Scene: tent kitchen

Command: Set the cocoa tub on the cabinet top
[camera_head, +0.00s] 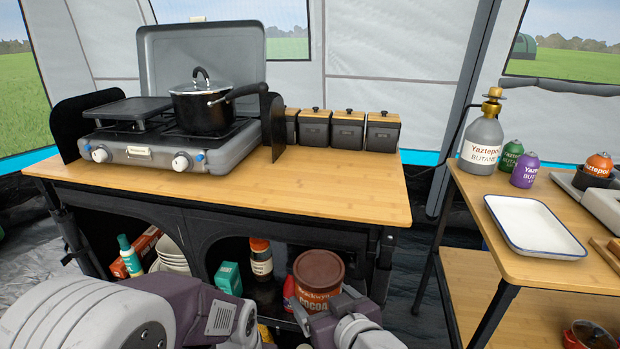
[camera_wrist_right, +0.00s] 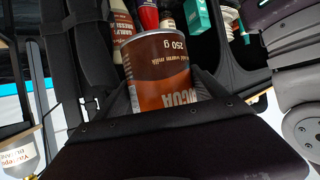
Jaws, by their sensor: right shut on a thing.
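The cocoa tub (camera_head: 318,274), brown with a dark brown lid, is in front of the cabinet's lower right opening, below the level of the cabinet top (camera_head: 335,185). In the right wrist view the tub (camera_wrist_right: 158,62) appears upside down between the fingers of my right gripper (camera_wrist_right: 165,88), which is shut on it. The wooden cabinet top has bare room in front of the stove and to its right. Of my left arm, links show at the lower left of the head view; its gripper is out of view.
A stove (camera_head: 165,150) with a black pot (camera_head: 203,106) stands on the cabinet top. Several black canisters (camera_head: 348,130) line its back edge. Bottles (camera_head: 261,260), a teal box (camera_head: 229,278) and bowls (camera_head: 172,255) sit on the lower shelf. A side table holds a white tray (camera_head: 535,226).

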